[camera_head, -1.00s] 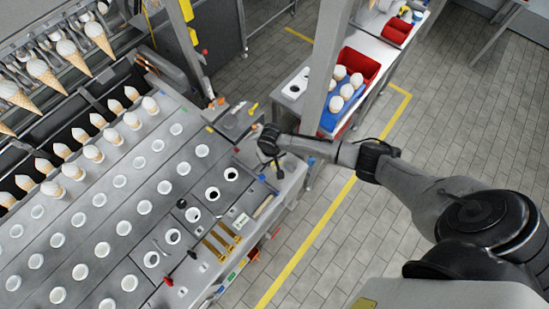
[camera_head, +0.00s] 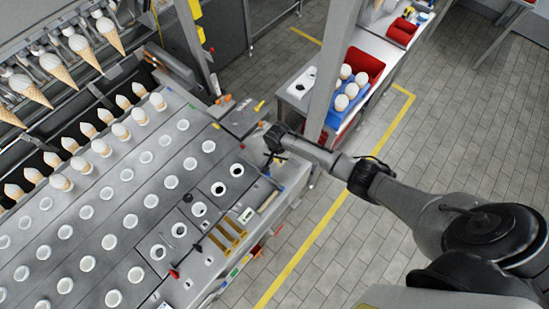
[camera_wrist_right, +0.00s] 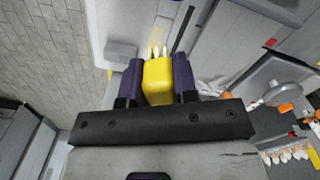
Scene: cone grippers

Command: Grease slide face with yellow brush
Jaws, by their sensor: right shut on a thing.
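My right gripper (camera_head: 270,154) is at the near right corner of the grey machine, by its tool ledge. In the right wrist view the two dark fingers of the gripper (camera_wrist_right: 158,82) are shut on the yellow brush (camera_wrist_right: 158,84). Its pale bristles (camera_wrist_right: 158,52) point away from the gripper, close to a light grey surface; I cannot tell whether they touch it. In the head view the brush is too small to make out. I cannot tell for sure which grey surface is the slide face. My left gripper is not in view.
The machine deck (camera_head: 150,205) holds rows of white-rimmed holes and a row of cones (camera_head: 101,148). Brass-coloured bars (camera_head: 228,233) lie on its front ledge. A grey post (camera_head: 322,75) stands behind my right arm. A side table has a blue tray (camera_head: 336,116) and red bin (camera_head: 366,66).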

